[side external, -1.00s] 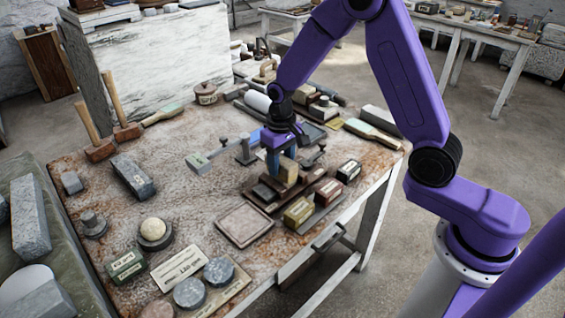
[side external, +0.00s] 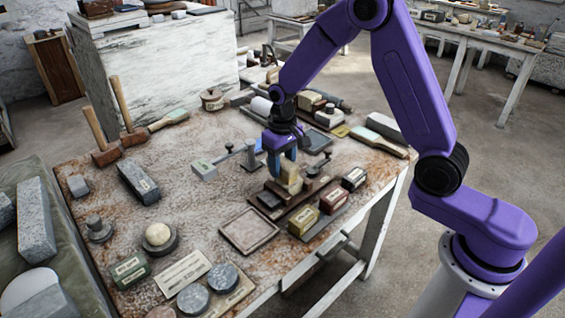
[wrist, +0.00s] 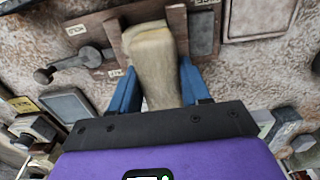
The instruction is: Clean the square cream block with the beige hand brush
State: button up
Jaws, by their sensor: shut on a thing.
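My gripper (side external: 280,158), with blue fingers, points down near the middle of the worktable. In the wrist view, my gripper (wrist: 157,90) is shut on a beige piece that I take to be the beige hand brush (wrist: 157,78). The brush also shows in the side view (side external: 291,176). Its far end is rounded and yellowish, over or against a brown wooden fixture (wrist: 116,28); I cannot tell if they touch. This fixture stands on the table in the side view (side external: 272,211). I cannot single out the square cream block with certainty.
A flat square tray (side external: 249,232) lies in front of the fixture. A metal clamp bar (side external: 225,157) is to the left. The table's left middle has bare room.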

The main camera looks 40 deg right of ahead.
jog(key=shift+f, duration=0.65)
jog(key=shift+w, duration=0.1)
jog(key=shift+w, duration=1)
jog(key=shift+s, duration=2.25)
jog(key=shift+w, duration=2.25)
